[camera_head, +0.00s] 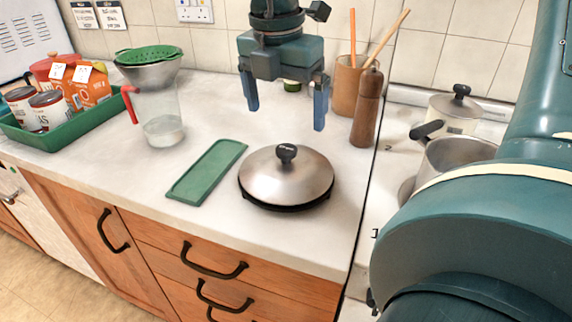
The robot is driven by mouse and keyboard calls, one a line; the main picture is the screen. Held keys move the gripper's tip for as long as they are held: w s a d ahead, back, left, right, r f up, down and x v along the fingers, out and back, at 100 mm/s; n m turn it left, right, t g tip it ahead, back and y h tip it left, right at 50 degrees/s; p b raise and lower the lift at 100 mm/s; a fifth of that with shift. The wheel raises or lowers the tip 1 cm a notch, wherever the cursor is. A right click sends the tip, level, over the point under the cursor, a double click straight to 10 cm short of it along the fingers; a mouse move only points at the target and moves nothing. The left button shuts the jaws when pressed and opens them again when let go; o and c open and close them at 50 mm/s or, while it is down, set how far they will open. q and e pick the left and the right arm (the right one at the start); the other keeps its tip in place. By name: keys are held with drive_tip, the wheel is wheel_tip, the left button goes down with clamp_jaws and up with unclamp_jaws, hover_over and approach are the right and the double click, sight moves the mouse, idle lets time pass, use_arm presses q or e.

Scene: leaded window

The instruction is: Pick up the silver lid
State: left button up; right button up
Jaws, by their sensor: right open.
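The silver lid (286,178) is a domed metal lid with a black knob (286,153) on top and a dark rim. It lies on the pale worktop near the front edge, left of the hob. My right gripper (286,108) hangs above and slightly behind the lid, pointing down. Its two blue fingers are spread wide with nothing between them, and they are apart from the lid. My left gripper is out of view.
A green tray (207,171) lies left of the lid. A clear jug (157,115) with a red handle stands farther left, near a green crate (67,132) of groceries. A wooden mill (367,108) and a utensil pot (348,88) stand behind right. Pans (455,155) are on the hob.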

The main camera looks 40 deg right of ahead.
sight(286, 148)
drive_tip(key=f, duration=0.6)
drive_tip(key=d+f, duration=0.1)
drive_tip(key=f, duration=0.2)
drive_tip(key=shift+w+f, duration=0.2)
drive_tip(key=shift+w, duration=0.1)
